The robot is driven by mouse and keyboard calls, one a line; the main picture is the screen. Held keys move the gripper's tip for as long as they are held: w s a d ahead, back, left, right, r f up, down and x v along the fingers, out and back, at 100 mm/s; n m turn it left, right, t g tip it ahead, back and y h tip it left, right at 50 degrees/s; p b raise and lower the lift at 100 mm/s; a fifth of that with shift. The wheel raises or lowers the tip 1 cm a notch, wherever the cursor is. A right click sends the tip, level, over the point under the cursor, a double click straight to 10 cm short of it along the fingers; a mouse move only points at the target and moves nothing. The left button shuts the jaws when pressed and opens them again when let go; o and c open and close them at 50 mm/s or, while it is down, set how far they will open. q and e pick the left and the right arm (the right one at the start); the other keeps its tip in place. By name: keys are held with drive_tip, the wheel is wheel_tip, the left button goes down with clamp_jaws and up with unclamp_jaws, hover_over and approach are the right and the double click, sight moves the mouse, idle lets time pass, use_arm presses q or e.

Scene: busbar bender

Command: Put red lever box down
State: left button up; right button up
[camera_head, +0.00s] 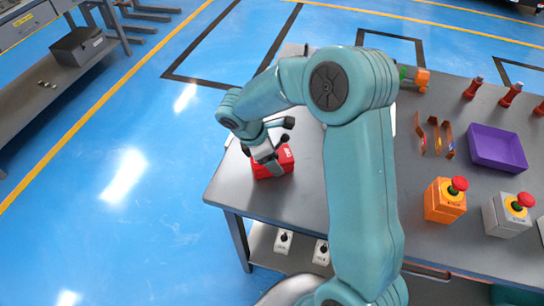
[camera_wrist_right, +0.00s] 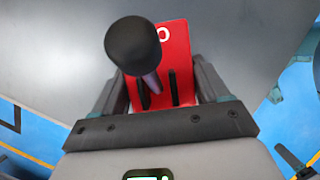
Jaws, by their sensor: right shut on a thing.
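The red lever box (camera_head: 285,158) is at the left corner of the grey table in the head view, low over or on its top. I cannot tell whether it touches the table. My right gripper (camera_head: 266,166) is shut on it. In the right wrist view the red box (camera_wrist_right: 178,60) sits between the two fingers of the gripper (camera_wrist_right: 160,92). Its black lever knob (camera_wrist_right: 133,43) points toward the camera and covers part of the box. My left gripper is not in view.
The grey table (camera_head: 310,195) also holds an orange button box (camera_head: 440,205), a grey button box (camera_head: 503,220), a purple tray (camera_head: 470,160) and several red pieces. A dark box (camera_head: 80,46) stands on a bench at left. Table surface around the red box is clear.

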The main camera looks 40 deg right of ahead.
drive_tip(key=shift+d+f, duration=0.1)
drive_tip(key=shift+f, duration=0.1)
drive_tip(key=shift+r, duration=0.1)
drive_tip(key=o, duration=1.2)
drive_tip(key=shift+f, duration=0.2)
drive_tip(key=shift+o, duration=0.2)
drive_tip(key=shift+r, duration=0.35)
drive_tip(key=shift+w+a+r, duration=0.15)
drive_tip(key=shift+a+r, duration=0.05)
drive_tip(key=shift+r, duration=0.1)
drive_tip(key=v, duration=1.1)
drive_tip(key=shift+a, duration=0.1)
